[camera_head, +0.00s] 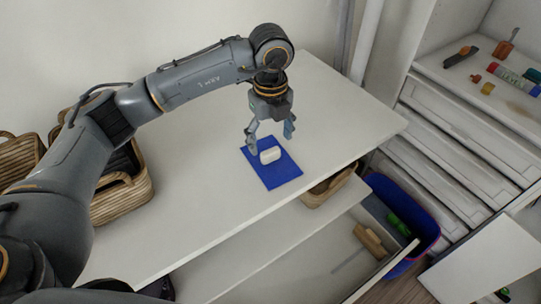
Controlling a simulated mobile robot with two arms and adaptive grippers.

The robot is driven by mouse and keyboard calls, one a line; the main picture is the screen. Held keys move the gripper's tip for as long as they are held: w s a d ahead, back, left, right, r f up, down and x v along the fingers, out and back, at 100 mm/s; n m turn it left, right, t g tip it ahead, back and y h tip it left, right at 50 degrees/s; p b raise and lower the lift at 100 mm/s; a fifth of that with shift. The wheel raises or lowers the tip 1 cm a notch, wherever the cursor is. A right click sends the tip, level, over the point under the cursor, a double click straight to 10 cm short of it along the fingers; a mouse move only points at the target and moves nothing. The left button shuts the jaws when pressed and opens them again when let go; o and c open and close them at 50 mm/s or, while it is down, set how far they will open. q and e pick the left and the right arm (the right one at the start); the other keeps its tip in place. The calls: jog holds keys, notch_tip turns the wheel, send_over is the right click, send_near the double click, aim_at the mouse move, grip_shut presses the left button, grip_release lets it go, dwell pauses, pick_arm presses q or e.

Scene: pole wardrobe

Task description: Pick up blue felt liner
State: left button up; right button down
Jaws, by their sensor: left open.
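The blue felt liner (281,174) lies flat on the white table top, near its right part. A small whitish block-like object (270,155) sits on the liner. My left gripper (270,137) points down over the liner's far part, its fingers spread on either side, with the whitish object just in front of and below it. The gripper is open and holds nothing that I can see. Whether its fingertips touch the liner cannot be told. My right gripper is not in view.
The white table top (200,195) is otherwise clear. Wicker baskets (125,200) are at the left. Below the front edge are an open drawer (330,262) with a wooden object and a blue bin (425,222). A shelf (480,85) at right holds several small items.

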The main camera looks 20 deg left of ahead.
aim_at(271, 151)
pick_arm(q)
notch_tip(271, 151, down, 4)
jog(key=shift+s+f+p, duration=0.15)
jog(key=shift+f+p, duration=0.05)
jog(key=shift+p, duration=0.6)
jog(key=shift+f, duration=0.25)
jog(key=c, duration=1.1)
